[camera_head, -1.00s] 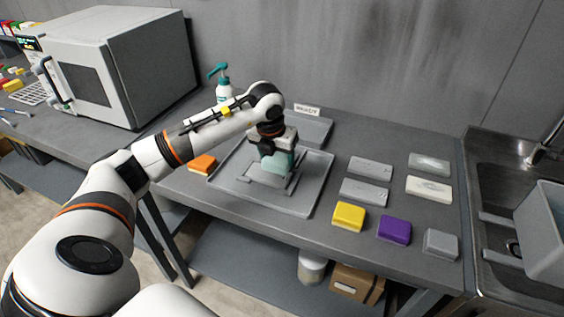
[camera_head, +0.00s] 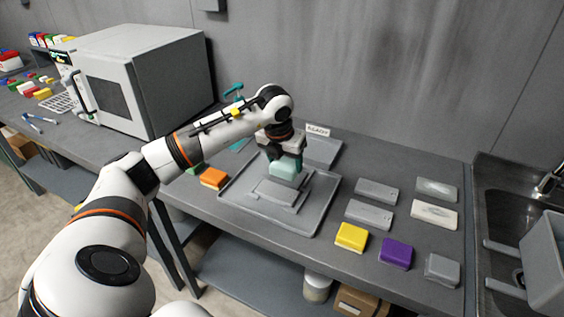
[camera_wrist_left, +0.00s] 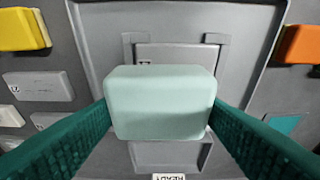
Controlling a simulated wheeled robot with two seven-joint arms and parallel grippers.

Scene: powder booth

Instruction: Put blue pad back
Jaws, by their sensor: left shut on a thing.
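My left gripper (camera_head: 285,158) is shut on a pale blue-green pad (camera_head: 285,168). It holds the pad above the back part of a grey tray (camera_head: 318,210). In the left wrist view the pad (camera_wrist_left: 160,103) sits between the two dark green fingers of the left gripper (camera_wrist_left: 160,125). A flat grey plate (camera_head: 276,193) lies in a holder inside the tray, below and in front of the pad. The pad hides part of that plate in the wrist view. My right gripper is not in view.
Yellow (camera_head: 351,237), purple (camera_head: 396,253) and grey (camera_head: 442,269) blocks line the front right. Flat plates lie behind them. An orange block (camera_head: 213,178) is left of the tray. A sink (camera_head: 510,215) is far right; a white oven (camera_head: 145,75) is back left.

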